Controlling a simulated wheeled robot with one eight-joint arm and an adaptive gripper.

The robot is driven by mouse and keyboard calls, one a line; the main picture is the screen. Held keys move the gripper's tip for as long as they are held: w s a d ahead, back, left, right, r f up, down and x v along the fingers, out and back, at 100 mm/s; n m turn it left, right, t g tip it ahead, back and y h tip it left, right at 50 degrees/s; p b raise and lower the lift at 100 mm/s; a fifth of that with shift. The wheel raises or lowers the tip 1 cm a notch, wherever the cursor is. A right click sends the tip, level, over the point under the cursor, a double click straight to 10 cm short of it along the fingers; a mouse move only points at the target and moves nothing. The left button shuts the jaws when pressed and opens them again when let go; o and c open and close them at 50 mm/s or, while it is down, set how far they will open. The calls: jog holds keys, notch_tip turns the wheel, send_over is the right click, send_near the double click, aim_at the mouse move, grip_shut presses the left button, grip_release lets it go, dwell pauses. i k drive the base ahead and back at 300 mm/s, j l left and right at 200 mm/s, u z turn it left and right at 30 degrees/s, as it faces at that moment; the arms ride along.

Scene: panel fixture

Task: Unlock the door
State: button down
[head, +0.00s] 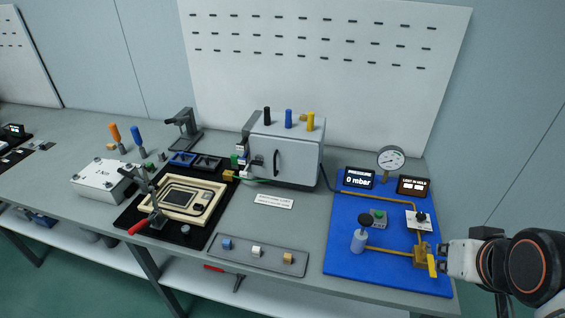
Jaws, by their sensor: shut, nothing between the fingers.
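A light grey cabinet box (300,150) stands on the bench near the middle, against the white panel. Its front carries a dark vertical door handle (276,163) and a small dark fitting to the left of it; whether that is a lock is too small to tell. The door looks closed. My gripper (449,261) is at the right edge of the bench, far from the cabinet. It is shut and empty, close beside a yellow valve lever (432,265) on the blue board; I cannot tell whether they touch.
The blue board (345,278) bears a gauge (391,159), a pressure display (358,179) and a blue-grey bottle (359,241). A grey tray (258,255) with small blocks lies at the front. A clamp fixture (150,205) stands left. Bench around the label (274,201) is mostly free.

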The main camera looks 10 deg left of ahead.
aim_at(259, 161)
jog(key=l+u, duration=0.1)
jog(key=u, duration=0.35)
jog(key=k+u, duration=0.15)
jog(key=u, duration=0.25)
jog(key=k+l+u, duration=0.1)
jog(key=u, duration=0.35)
jog(key=k+u, duration=0.1)
jog(key=u, duration=0.35)
